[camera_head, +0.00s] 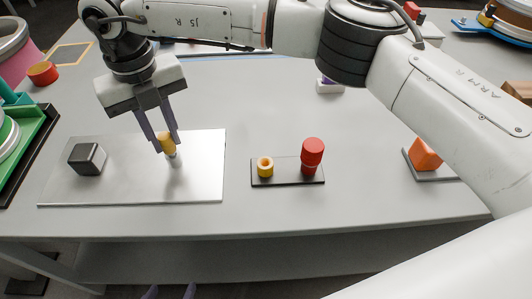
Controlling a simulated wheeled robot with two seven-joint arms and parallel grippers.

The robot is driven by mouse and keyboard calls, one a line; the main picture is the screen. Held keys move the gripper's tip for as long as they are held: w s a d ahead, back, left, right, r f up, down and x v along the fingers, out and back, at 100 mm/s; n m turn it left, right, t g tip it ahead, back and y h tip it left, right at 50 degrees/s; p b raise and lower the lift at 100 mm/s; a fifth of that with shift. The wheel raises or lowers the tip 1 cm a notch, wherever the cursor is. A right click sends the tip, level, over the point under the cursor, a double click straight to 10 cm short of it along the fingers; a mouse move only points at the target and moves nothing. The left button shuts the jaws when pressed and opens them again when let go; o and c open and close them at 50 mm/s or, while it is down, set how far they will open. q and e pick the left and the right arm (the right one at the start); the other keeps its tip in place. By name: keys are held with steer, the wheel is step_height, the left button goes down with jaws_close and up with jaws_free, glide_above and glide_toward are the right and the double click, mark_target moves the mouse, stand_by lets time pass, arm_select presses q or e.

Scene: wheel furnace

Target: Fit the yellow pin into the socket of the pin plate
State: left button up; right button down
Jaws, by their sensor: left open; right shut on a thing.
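My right gripper (167,146) is shut on the yellow pin (168,140), over the right part of a silver plate. A short grey piece shows just below the yellow; I cannot tell whether it is the pin's shank or a reflection. The small black pin plate (289,178) lies to the right of the silver plate. A yellow ring-shaped socket (265,167) is at its left end, its hole showing from above. A red pin (312,153) stands upright at its right end. My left gripper (170,293) shows only as two separated fingertips at the bottom edge, below the table's front; it is open.
The silver plate (110,184) carries a dark cube (87,158) at its left. An orange block (425,153) sits on a grey base at the right. A green tray (30,140) is at the left edge. The table between the black plate and orange block is clear.

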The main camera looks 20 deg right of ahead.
mark_target(164, 135)
steer(key=shift+f+b, duration=0.35)
steer(key=shift+f, duration=0.25)
steer(key=c, duration=1.5)
jaws_free()
steer(key=shift+r, duration=0.1)
steer(key=shift+c, duration=1.2)
steer(key=shift+r, duration=0.1)
steer(key=shift+r+p, duration=2.2)
steer(key=shift+r, duration=1.25)
